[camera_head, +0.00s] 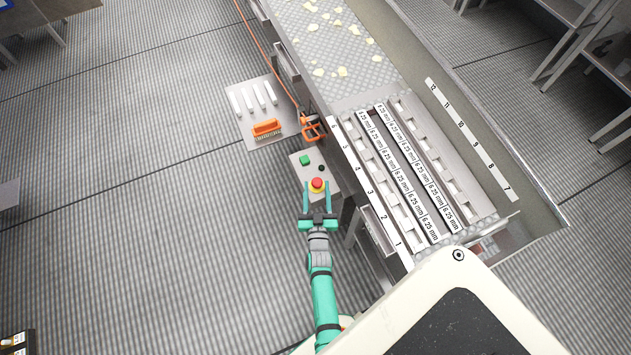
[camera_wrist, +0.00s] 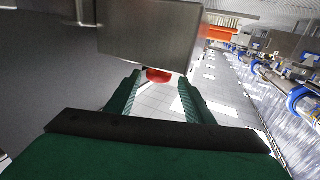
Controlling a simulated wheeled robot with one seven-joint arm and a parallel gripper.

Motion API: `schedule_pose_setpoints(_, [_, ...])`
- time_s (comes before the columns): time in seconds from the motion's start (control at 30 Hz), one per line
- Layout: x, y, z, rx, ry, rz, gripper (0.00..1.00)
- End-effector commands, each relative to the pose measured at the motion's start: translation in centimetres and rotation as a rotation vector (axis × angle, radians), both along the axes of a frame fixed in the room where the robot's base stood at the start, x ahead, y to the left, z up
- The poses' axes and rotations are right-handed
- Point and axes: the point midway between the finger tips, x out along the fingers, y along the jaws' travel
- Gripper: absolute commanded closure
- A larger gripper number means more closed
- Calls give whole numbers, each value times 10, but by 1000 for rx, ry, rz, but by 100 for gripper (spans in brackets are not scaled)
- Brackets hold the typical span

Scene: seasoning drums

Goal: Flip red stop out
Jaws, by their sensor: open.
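The red stop button (camera_head: 317,184) sits on a grey control box (camera_head: 328,176) beside the conveyor, with a yellow ring around its base. My gripper (camera_head: 318,187) is open, with its two green fingers reaching to either side of the button. In the wrist view the red stop button (camera_wrist: 158,76) shows between the fingertips of my gripper (camera_wrist: 158,82), partly cut off by the box edge above it. I cannot tell whether the fingers touch it. A green button (camera_head: 305,160) and a small black knob (camera_head: 321,168) are on the same box.
A side shelf (camera_head: 246,122) with an orange brush (camera_head: 267,128) and several white strips stands beyond the box. An orange handle (camera_head: 312,127) hangs by the conveyor. The numbered conveyor section (camera_head: 384,216) lies to the right.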

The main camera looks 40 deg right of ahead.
Motion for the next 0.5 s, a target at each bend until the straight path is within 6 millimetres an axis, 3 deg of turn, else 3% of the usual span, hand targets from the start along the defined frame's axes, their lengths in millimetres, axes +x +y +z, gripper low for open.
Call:
schedule_pose_setpoints(0.2, [21,-15,0,-1,1,0,52])
schedule_pose_setpoints(0.5, [29,-16,-1,1,2,7,52])
